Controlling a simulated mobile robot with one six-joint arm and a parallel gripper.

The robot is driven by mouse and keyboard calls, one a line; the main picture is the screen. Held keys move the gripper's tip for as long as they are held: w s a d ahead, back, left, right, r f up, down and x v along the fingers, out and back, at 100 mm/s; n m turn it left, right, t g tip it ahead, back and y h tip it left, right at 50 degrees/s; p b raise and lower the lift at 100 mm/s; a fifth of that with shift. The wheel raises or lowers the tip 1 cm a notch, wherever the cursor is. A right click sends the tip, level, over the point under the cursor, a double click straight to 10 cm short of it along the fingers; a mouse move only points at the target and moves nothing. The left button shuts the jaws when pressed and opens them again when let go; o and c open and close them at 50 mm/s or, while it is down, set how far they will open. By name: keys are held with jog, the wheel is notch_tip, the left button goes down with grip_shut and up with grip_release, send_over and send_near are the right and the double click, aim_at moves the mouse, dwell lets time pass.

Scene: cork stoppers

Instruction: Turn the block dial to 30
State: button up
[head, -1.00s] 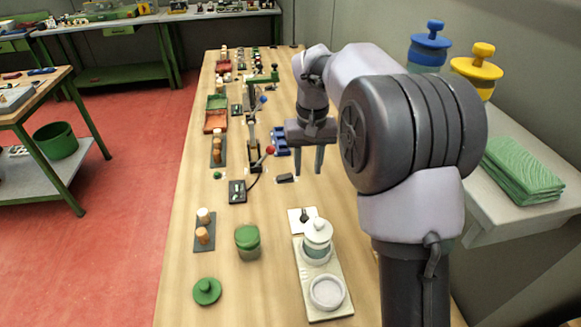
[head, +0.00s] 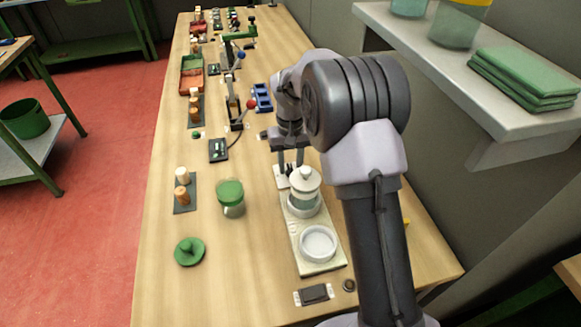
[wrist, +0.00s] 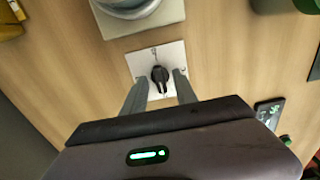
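The dial is a black knob (wrist: 160,74) on a square white plate (wrist: 149,58), seen in the wrist view beside the end of a pale board. Small marks show on the plate, but its numbers are too small to read. In the head view the plate (head: 279,181) is partly hidden behind my gripper (head: 290,169). In the wrist view my gripper (wrist: 162,78) is open, with one finger on each side of the knob. I see no clear contact, and the height above the plate is hard to tell.
A pale board (head: 309,262) holds a lidded glass jar (head: 304,188) and a white dish (head: 319,243) close to the dial. A green-lidded jar (head: 231,198) stands to the left. A dark display box (head: 218,150) is farther back. Bare tabletop lies between them.

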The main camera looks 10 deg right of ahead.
grip_shut()
jog(key=shift+r+m, duration=0.1)
jog(key=shift+m, duration=0.3)
jog(key=m+p, duration=0.1)
jog(key=m, duration=0.2)
jog(key=shift+m+p, duration=0.4)
jog(key=m, duration=0.4)
jog(key=shift+m+p, duration=0.3)
jog(key=m, duration=0.4)
jog(key=shift+m, duration=2.2)
